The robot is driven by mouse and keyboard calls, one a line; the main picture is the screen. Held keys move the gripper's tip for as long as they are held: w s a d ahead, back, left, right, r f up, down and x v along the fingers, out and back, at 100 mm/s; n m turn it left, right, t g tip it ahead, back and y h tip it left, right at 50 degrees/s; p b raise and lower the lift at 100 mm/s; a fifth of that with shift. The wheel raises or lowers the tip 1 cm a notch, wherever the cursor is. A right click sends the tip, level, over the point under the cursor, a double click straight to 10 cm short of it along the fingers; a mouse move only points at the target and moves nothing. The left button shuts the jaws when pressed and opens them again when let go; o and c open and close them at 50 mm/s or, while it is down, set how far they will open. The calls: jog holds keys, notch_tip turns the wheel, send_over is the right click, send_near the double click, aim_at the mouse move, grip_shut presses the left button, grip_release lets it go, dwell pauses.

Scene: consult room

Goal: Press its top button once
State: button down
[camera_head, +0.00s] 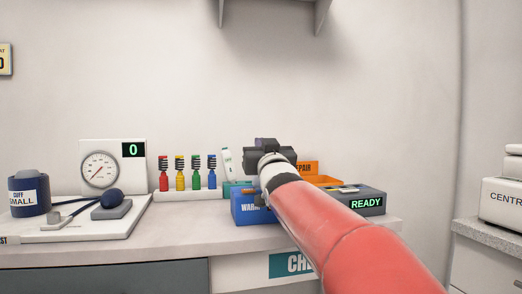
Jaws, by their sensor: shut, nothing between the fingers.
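The task line does not name the thing with the button. A dark grey device (374,198) with a green "READY" display stands on the counter, right of the middle. Small yellow and pale details show on its top, partly behind my arm; I cannot tell whether one is a button. A white gauge unit (127,181) with a round dial and a "0" display stands at the left; no top button can be made out on it. My gripper (268,150) is shut and empty, seen from behind above the blue box, left of the READY device. My red arm hides part of the counter.
A blue box (242,209) and an orange "REPAIR" bin (307,168) sit around my gripper. Several coloured brushes (180,173) stand in a white rack. A cuff holder (28,196) is far left. A wall shelf (271,1) hangs above. The counter's front strip (180,238) is clear.

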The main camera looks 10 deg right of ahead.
jog(key=shift+w+f, duration=0.3)
jog(key=shift+f, duration=0.3)
notch_tip(320, 180, up, 5)
jog(key=p, duration=0.3)
jog(key=b+v, duration=0.4)
jog(key=v, duration=0.6)
jog(key=shift+s, duration=0.3)
jog(key=shift+r, duration=0.1)
jog(key=s+f+g, duration=0.5)
jog(key=s+f, duration=0.3)
jog(key=f, duration=0.5)
jog(key=s+f+g, duration=0.6)
jog(key=s+f, duration=0.3)
jog(key=f, duration=0.5)
jog(key=s+a+f+g, duration=0.1)
jog(key=s+f+g, duration=0.4)
jog(key=s+f, duration=0.4)
notch_tip(320, 180, down, 5)
jog(key=shift+s+f, duration=0.15)
jog(key=shift+f, duration=0.1)
